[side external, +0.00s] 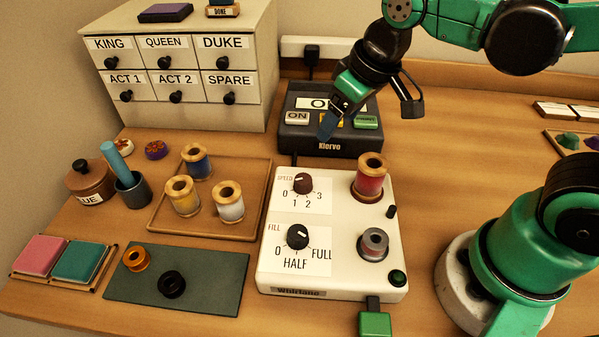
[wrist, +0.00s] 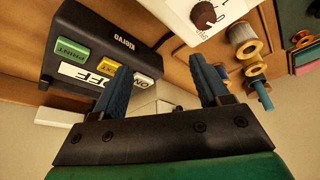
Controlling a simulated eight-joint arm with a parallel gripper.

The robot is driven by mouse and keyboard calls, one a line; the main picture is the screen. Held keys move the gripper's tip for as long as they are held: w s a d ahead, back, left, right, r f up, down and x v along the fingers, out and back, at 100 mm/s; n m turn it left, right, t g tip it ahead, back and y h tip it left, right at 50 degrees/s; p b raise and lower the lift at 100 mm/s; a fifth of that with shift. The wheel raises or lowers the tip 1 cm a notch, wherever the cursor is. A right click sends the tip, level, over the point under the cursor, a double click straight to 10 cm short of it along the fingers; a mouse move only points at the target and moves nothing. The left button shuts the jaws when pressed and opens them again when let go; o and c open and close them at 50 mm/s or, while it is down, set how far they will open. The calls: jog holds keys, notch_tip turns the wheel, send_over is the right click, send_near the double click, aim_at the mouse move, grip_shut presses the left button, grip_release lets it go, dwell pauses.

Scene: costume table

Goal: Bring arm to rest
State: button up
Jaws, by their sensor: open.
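My gripper (side external: 330,118) hangs over the black Klervo box (side external: 300,142), with its blue fingers above the front part of the box in the side view. In the wrist view my gripper (wrist: 163,78) is open, its two blue fingers wide apart with nothing between them. The Klervo box (wrist: 82,22) carries a white ON button (side external: 297,118), a yellow button (wrist: 108,67) and a green button (side external: 366,122). Its sign (wrist: 85,76) reads OFF in the wrist view; in the side view my gripper partly covers it. I cannot tell whether a finger touches the box.
A wooden tray (side external: 245,228) with spools lies left. A labelled drawer cabinet (side external: 185,118) stands behind left.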

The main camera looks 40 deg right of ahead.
jog(key=d+m+t, duration=0.1)
jog(key=d, duration=0.1)
jog(key=s+d+t, duration=0.1)
jog(key=d, duration=0.1)
jog(key=shift+r+m+t+h, duration=0.15)
jog(key=shift+m+t+h, duration=0.15)
jog(key=shift+m+t, duration=0.1)
dwell(0.5)
